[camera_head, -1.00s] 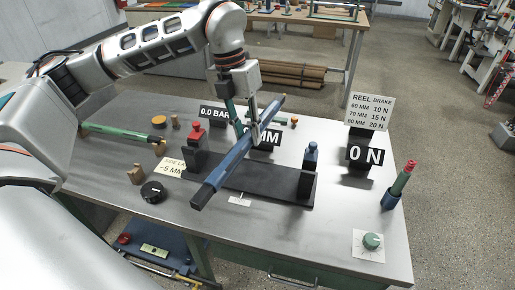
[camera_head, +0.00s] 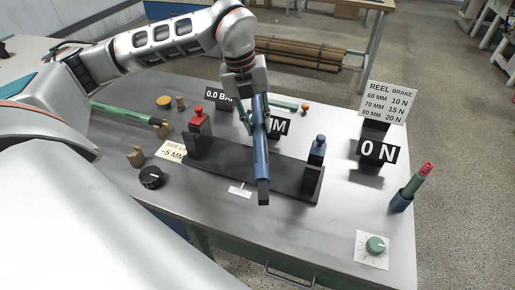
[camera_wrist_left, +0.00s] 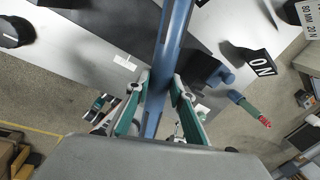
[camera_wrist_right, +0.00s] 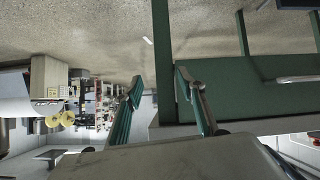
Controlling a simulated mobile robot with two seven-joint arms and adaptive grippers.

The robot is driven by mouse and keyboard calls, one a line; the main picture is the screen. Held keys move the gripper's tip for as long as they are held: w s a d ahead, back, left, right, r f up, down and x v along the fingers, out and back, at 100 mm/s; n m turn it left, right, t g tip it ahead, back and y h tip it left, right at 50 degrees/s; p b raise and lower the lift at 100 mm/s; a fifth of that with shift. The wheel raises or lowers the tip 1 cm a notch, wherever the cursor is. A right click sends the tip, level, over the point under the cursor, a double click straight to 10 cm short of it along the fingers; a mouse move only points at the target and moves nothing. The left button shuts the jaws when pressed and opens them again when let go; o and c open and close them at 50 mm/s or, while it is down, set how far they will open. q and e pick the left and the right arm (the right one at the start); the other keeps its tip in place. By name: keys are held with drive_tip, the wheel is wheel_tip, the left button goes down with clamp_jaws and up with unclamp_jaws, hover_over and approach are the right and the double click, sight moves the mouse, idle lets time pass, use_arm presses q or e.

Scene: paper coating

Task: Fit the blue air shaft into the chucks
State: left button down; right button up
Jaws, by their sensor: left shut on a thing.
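The blue air shaft (camera_head: 261,152) has a dark near end and is held above the black stand, between the two chucks and roughly crosswise to the line joining them. My left gripper (camera_head: 257,118) is shut on it; the shaft also runs between the fingers in the left wrist view (camera_wrist_left: 172,45). The red-topped chuck (camera_head: 199,121) stands at the stand's left end, the blue-topped chuck (camera_head: 317,150) at its right end. The shaft appears apart from both. My right gripper (camera_wrist_right: 160,82) is open and empty in the right wrist view, away from the tabletop.
The black stand (camera_head: 225,166) sits on the grey table. A black knob (camera_head: 151,177) is at left, a green dial (camera_head: 375,245) at front right. A blue holder with a green and red rod (camera_head: 411,188) stands near the right edge. Signs stand behind.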

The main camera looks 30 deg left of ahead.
use_arm(q)
wheel_tip(320, 180, down, 9)
idle(0.6)
drive_tip(key=shift+w+f+b, duration=0.1)
drive_tip(key=shift+f+b, duration=0.1)
drive_tip(key=shift+b, duration=0.1)
drive_tip(key=shift+f, duration=0.1)
drive_tip(key=c, duration=1.8)
unclamp_jaws()
drive_tip(key=shift+o, duration=0.2)
wheel_tip(320, 180, up, 12)
drive_tip(key=s+a, duration=0.1)
drive_tip(key=a, duration=0.1)
drive_tip(key=shift+s+p, duration=0.25)
drive_tip(key=shift+p, duration=0.05)
